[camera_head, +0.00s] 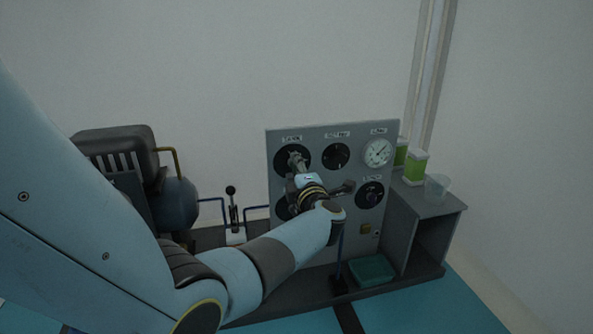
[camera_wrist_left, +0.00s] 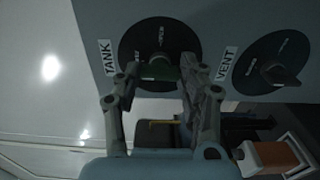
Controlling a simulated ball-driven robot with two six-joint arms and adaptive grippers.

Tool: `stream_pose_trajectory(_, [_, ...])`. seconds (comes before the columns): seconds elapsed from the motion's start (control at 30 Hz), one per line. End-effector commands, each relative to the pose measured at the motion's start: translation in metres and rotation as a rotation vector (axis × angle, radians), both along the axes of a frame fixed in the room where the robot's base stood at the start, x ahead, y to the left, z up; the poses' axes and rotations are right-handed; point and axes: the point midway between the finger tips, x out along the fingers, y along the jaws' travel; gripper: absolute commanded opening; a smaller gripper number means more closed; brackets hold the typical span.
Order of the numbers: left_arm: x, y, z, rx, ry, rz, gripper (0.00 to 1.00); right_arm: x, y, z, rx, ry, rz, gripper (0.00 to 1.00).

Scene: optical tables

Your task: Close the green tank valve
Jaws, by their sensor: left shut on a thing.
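The tank valve has a round black dial plate (camera_head: 282,158) at the upper left of the grey panel in the head view. In the left wrist view, the plate (camera_wrist_left: 132,52) sits beside the label TANK, with a dark green knob (camera_wrist_left: 158,72) in front of it. My left gripper (camera_wrist_left: 158,82) is shut on this green knob, one finger on each side. In the head view the left gripper (camera_head: 297,163) reaches the dial from below, and the knob is largely hidden by the fingers. My right gripper is in neither view.
The vent dial (camera_wrist_left: 270,62) is next to the tank dial, mostly behind my wrist in the head view. The panel also has a black dial (camera_head: 336,156), a white gauge (camera_head: 377,152) and a lower dial (camera_head: 371,194). A lever (camera_head: 232,205) stands left; green containers (camera_head: 416,166) stand right.

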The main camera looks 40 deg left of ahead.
Motion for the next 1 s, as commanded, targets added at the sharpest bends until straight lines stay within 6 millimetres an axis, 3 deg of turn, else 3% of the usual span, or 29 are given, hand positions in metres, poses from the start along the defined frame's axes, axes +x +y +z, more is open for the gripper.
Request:
stream_pose_trajectory(0.37, [-0.001, -0.001, -0.003, -0.006, 0.000, 0.001, 0.08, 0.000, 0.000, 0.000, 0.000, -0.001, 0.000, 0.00])
stream_pose_trajectory(0.4, [-0.001, -0.001, -0.003, -0.006, 0.000, 0.001, 0.43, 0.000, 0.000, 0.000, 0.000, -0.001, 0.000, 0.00])
stream_pose_trajectory(0.57, [-0.001, -0.001, -0.002, -0.006, 0.000, 0.001, 0.63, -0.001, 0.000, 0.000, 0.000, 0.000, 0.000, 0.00])
stream_pose_trajectory(0.87, [-0.002, -0.002, -0.001, -0.004, -0.002, 0.000, 0.63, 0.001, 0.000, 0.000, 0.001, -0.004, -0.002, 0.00])
stream_pose_trajectory(1.0, [-0.014, -0.016, -0.002, -0.006, -0.001, 0.000, 0.63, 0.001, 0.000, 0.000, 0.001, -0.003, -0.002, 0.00])
